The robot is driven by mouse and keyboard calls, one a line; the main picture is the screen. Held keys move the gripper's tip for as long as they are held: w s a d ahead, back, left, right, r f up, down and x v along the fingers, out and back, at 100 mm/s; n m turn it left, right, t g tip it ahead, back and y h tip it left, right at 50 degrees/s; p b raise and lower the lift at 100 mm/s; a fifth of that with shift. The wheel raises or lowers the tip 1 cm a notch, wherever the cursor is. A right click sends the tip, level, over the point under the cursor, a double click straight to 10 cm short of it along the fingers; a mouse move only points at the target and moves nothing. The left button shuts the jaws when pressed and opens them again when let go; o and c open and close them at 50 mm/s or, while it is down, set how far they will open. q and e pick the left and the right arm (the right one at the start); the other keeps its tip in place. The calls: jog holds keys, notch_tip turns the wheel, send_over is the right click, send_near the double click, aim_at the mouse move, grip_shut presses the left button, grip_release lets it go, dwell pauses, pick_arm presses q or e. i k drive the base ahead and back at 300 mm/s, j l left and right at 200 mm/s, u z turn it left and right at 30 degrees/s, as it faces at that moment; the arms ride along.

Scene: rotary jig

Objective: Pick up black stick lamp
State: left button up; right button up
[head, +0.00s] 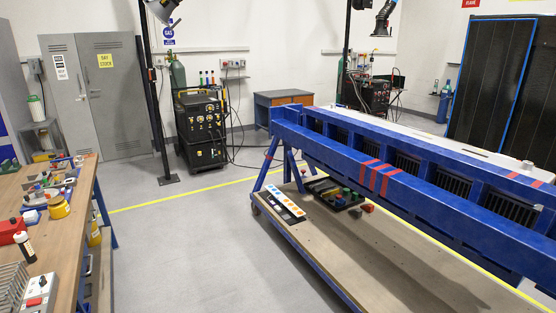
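A short dark stick-like object with a pale end (26,244) stands or leans on the wooden workbench (75,225) at the left, beside a red item. It may be the black stick lamp, but it is too small to tell for sure. Neither of my grippers is in view.
A yellow container (58,206), a red box (10,230) and a grey finned item (8,288) crowd the workbench. A large blue jig frame (390,172) stands at the right above a wooden-topped base (330,245). Grey floor (185,240) between them is clear.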

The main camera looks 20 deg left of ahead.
aim_at(24, 244)
jog(key=i+j+u, duration=0.2)
jog(key=i+u, duration=0.6)
jog(key=i+l+u, duration=0.1)
jog(key=i+u, duration=0.3)
jog(key=i, duration=0.05)
